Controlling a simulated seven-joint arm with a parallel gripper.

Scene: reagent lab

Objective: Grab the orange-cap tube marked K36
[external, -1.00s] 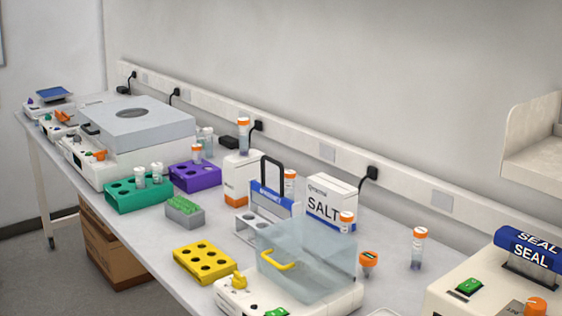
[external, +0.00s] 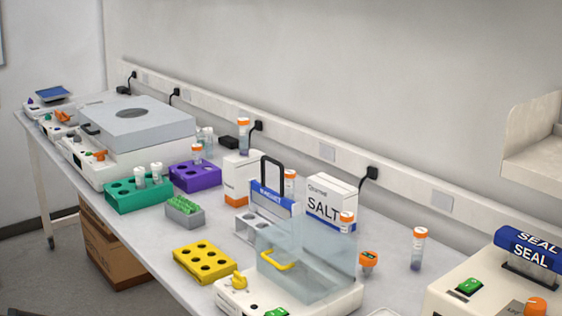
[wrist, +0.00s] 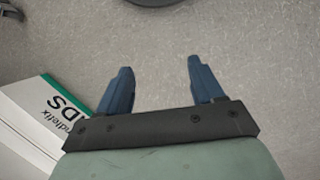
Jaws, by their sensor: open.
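Several orange-cap tubes show in the external view; no K36 marking can be read on any of them. One tube (external: 418,248) stands upright alone at the right of the bench. One tube (external: 243,136) stands at the back by the white box, and one (external: 196,154) is at the purple rack. Others are by the salt box (external: 290,182) and behind the clear lid (external: 346,222). An orange cap (external: 369,258) shows low beside the lid. My gripper (wrist: 160,78) shows only in the wrist view, with blue fingers apart and nothing between them, above a grey speckled surface.
The bench holds a green rack (external: 120,203), a purple rack (external: 205,184), a yellow rack (external: 204,275), a clear-lidded device (external: 320,262) and a SALT box (external: 333,190). A sealing machine (external: 450,292) stands at the right. A white-green box (wrist: 38,120) lies left of my gripper.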

